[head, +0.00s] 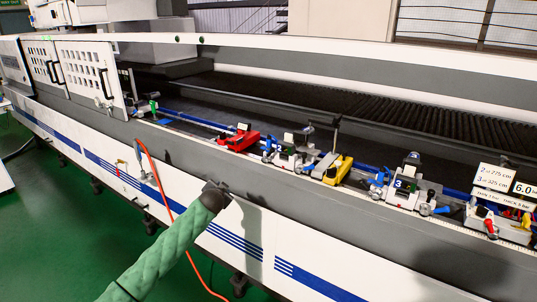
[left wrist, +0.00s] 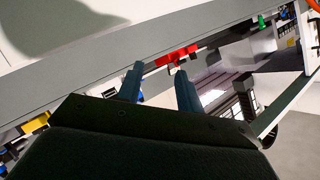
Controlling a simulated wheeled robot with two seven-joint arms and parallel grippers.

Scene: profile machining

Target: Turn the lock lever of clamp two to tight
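Clamp two (head: 288,156) seems to be the grey-white unit between the red block and the yellow block on the machine's rail. Its number and lock lever are too small to read clearly, so I cannot tell the lever's setting. My left gripper (head: 226,190) is in front of the machine's front wall, left of and below clamp two, apart from it. In the left wrist view its two blue-grey fingers (left wrist: 159,80) stand apart with nothing between them. The red block (left wrist: 177,55) shows beyond the fingertips; clamp two is not clearly seen there. My right gripper is not in view.
The red block (head: 239,138) and yellow block (head: 340,169) flank clamp two. A thin black post (head: 336,133) rises beside the yellow block. Clamp three (head: 405,188) stands farther right. White sign cards (head: 495,176) are at far right. An orange hose (head: 160,180) hangs over the front wall.

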